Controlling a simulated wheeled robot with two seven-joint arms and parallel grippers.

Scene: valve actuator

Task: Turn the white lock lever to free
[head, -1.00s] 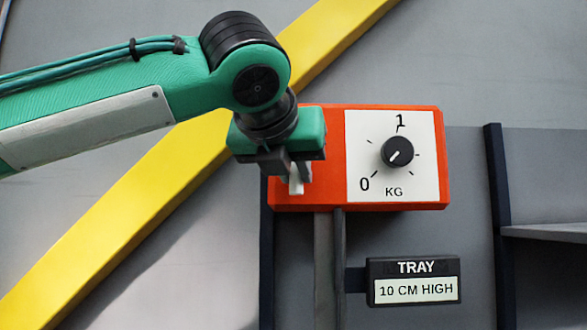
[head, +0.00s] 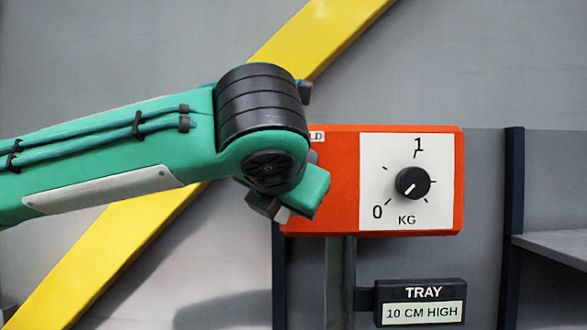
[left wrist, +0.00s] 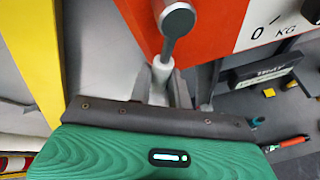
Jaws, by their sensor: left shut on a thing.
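The orange box (head: 340,180) is on a post in the head view, and it also shows in the left wrist view (left wrist: 212,22). My left gripper (head: 268,207) is tilted at the box's lower left edge, with my arm covering that side. In the left wrist view, the lever is a grey rod (left wrist: 169,48) running down from a round grey pivot to a white end (left wrist: 161,71). My left gripper (left wrist: 160,92) is shut on this white end. In the head view the lever is mostly hidden. My right gripper is out of view.
The box's white dial face (head: 381,205) has a black knob (head: 412,183) pointing lower left, towards 0. A label ending in "LD" (head: 317,135) is partly covered. A tray sign (head: 420,302) sits below. A yellow diagonal beam (head: 325,35) runs behind my arm.

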